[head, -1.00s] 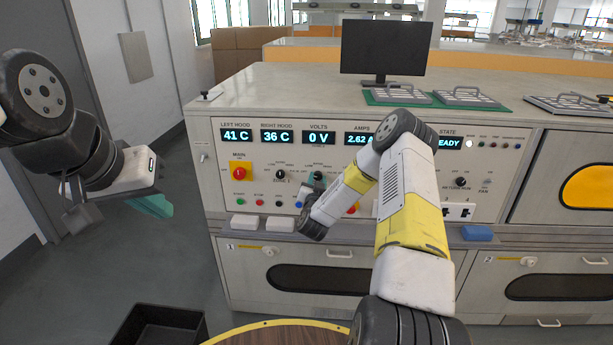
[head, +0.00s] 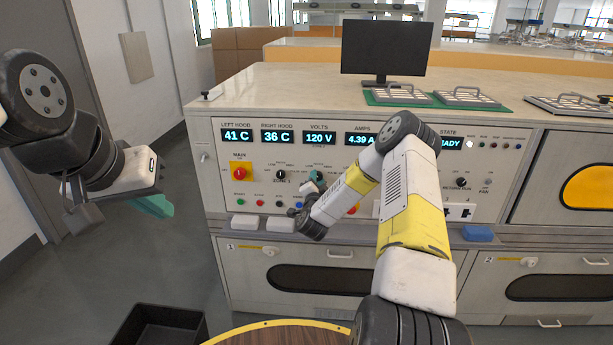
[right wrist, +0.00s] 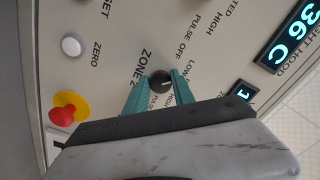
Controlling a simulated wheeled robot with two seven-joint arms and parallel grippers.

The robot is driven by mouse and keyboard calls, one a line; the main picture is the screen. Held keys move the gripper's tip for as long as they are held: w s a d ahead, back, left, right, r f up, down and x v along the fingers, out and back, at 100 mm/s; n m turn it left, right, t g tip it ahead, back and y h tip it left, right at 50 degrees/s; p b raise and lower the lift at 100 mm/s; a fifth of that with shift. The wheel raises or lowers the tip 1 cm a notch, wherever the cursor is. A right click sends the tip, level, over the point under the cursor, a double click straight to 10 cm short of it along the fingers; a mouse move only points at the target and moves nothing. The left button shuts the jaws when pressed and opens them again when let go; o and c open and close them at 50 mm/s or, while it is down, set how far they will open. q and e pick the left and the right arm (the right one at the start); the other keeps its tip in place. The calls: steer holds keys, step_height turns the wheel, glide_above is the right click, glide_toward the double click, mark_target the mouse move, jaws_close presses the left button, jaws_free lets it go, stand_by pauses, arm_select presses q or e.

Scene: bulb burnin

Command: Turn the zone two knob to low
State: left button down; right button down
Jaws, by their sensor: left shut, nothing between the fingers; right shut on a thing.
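The zone two knob (right wrist: 160,81) is a small black round knob beside the ZONE 2 lettering in the right wrist view. My right gripper (right wrist: 161,86) has its two teal fingers shut on it, one on each side. A pale mark on the knob points roughly toward the right finger; which label it meets is partly hidden. In the head view my right gripper (head: 316,184) is at the panel, and its wrist and fingers cover most of this knob. My left gripper (head: 152,206) is shut and empty, in the air left of the console.
The zone one knob (head: 280,174) is just left of my right gripper. A red main switch on a yellow plate (head: 239,172) is further left. A red-and-yellow stop button (right wrist: 68,110) is close by in the right wrist view.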

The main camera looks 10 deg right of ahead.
stand_by(0.4)
steer(key=c, duration=1.1)
jaws_free()
steer(key=shift+o, duration=0.2)
steer(key=shift+s, duration=0.1)
steer(key=v, duration=0.7)
steer(key=shift+s, duration=0.35)
steer(key=shift+a, duration=0.1)
